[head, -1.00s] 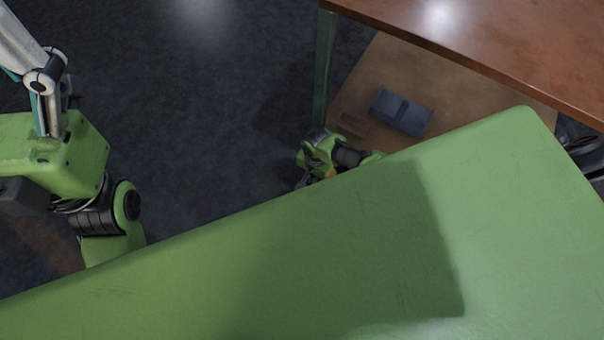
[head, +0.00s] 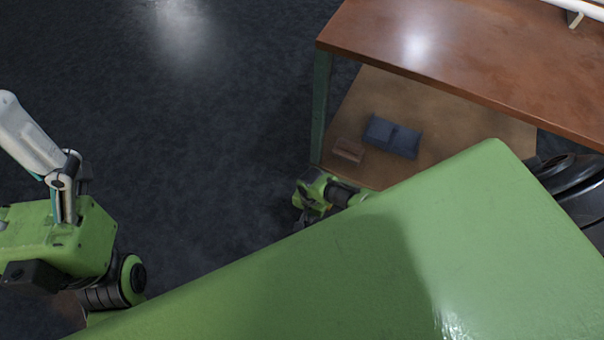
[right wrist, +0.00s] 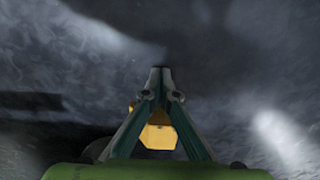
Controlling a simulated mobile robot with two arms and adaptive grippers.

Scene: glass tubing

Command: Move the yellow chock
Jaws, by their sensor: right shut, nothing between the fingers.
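The yellow chock (right wrist: 158,134) shows in the right wrist view through the gap between the finger links of my right gripper (right wrist: 160,76). It lies beyond the links, on the near side of the fingertips, and is partly hidden by them. The fingertips are together with nothing between them. In the head view my right gripper (head: 304,210) is low over the dark floor, just past the edge of my green body. I cannot make out the chock in the head view. My left arm shows at the left, but its gripper is out of view.
A brown table (head: 430,45) stands at the upper right on a dark green leg (head: 320,105). Under it, a tan board (head: 450,110) bears a blue-grey block (head: 392,137) and a small brown block (head: 348,150). The dark floor (head: 220,120) to the left is clear.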

